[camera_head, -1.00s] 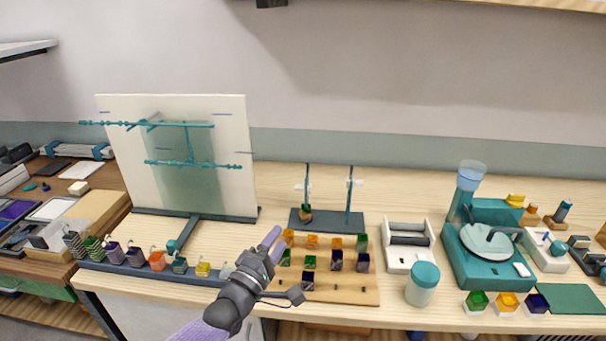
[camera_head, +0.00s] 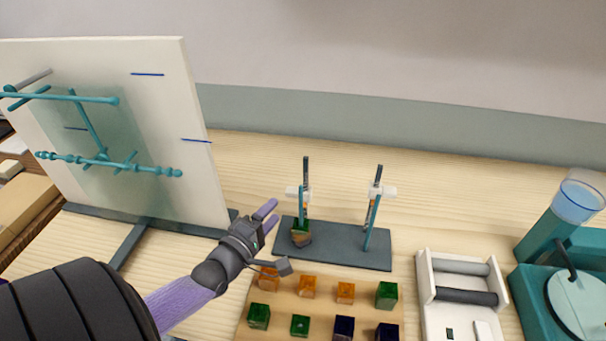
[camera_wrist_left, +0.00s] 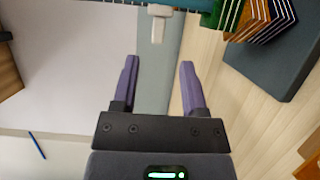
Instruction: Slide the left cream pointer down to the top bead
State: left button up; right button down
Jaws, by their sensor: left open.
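The left cream pointer (camera_head: 293,192) sits high on the left rod (camera_head: 305,170) of a dark base. It also shows in the left wrist view (camera_wrist_left: 159,22), at the top between my fingers' lines and beyond their tips. Green and amber beads (camera_head: 301,234) are stacked low on that rod, well below the pointer; they show at the upper right of the left wrist view (camera_wrist_left: 245,18). My left gripper (camera_head: 269,209) is open and empty, left of the left rod and apart from it. My right gripper is not in view.
The right rod (camera_head: 373,215) carries another cream pointer (camera_head: 384,191). A wooden board (camera_head: 260,338) with several coloured cubes lies in front of the dark base (camera_head: 345,252). A white panel with teal bars (camera_head: 195,120) stands left. A white rack (camera_head: 428,310) is right.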

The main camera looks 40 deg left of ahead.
aim_at(295, 188)
pick_arm(q)
jog(key=w+b, duration=0.1)
jog(key=w, duration=0.4)
jog(key=w+b, duration=0.1)
jog(key=w, duration=0.2)
jog(key=shift+w+a+b, duration=0.3)
jog(key=shift+a, duration=0.1)
jog(key=shift+w+r, duration=0.1)
jog(key=shift+w, duration=0.35)
grip_shut()
dwell(0.4)
